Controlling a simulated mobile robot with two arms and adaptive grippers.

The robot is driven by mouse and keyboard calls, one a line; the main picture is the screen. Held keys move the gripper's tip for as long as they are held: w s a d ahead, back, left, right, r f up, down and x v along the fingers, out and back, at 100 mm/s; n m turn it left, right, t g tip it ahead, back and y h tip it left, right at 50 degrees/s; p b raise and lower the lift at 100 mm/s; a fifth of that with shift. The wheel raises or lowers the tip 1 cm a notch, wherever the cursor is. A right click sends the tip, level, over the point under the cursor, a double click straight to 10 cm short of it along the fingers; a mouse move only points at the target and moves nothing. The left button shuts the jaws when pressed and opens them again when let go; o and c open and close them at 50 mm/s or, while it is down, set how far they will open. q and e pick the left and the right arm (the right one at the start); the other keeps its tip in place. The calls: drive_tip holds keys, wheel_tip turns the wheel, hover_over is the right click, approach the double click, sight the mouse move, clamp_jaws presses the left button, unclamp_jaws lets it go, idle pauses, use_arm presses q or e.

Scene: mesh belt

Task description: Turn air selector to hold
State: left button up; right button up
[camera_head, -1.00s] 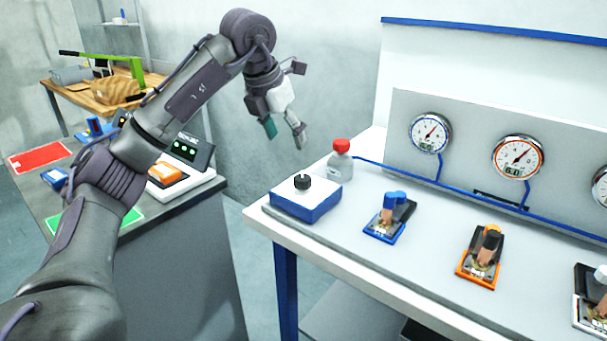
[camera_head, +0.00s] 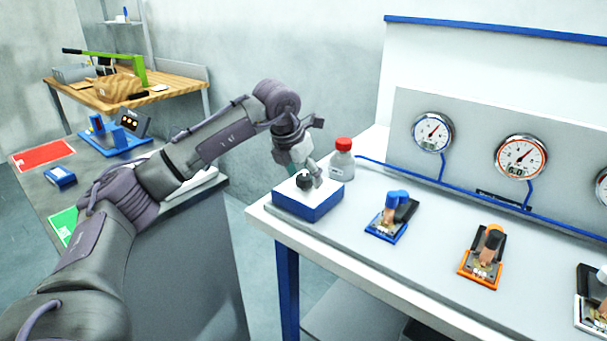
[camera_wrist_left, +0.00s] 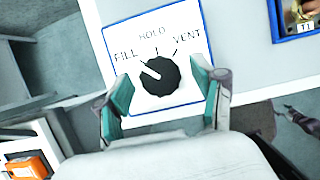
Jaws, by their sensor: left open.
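The air selector is a white-topped blue box (camera_head: 309,207) with a black round knob (camera_head: 304,181), at the left end of the bench. In the left wrist view the knob (camera_wrist_left: 160,75) shows a white pointer line aimed up and left, toward the FILL label. HOLD is printed at the top middle and VENT to the right. My left gripper (camera_head: 308,176) is over the box. In the left wrist view its open fingers (camera_wrist_left: 163,98) stand on either side of the knob, with gaps visible. I cannot tell their height relative to the knob. My right gripper is not in view.
A bottle with a red cap (camera_head: 342,160) stands close behind the selector. Blue (camera_head: 387,228) and orange (camera_head: 480,270) fixtures sit to the right on the bench (camera_head: 420,262). Gauges (camera_head: 432,132) are on the back panel. The bench's front left edge is near the box.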

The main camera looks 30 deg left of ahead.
use_arm(q)
drive_tip(key=c, duration=1.1)
drive_tip(key=shift+c, duration=0.2)
drive_tip(key=m+h+p, duration=0.1)
drive_tip(key=m, duration=0.1)
drive_tip(key=m+h+p, duration=0.1)
drive_tip(key=m+p, duration=0.1)
drive_tip(key=m, duration=0.1)
drive_tip(key=shift+a+r+g, duration=0.1)
drive_tip(key=shift+r+g, duration=0.1)
drive_tip(key=shift+g, duration=0.1)
drive_tip(key=shift+w+f+m+g+h+p, duration=0.1)
drive_tip(key=shift+m+g+h+p, duration=0.4)
drive_tip(key=shift+m+p, duration=1)
drive_tip(key=shift+m+b, duration=0.35)
drive_tip(key=shift+m, duration=0.15)
drive_tip(key=o, duration=1.1)
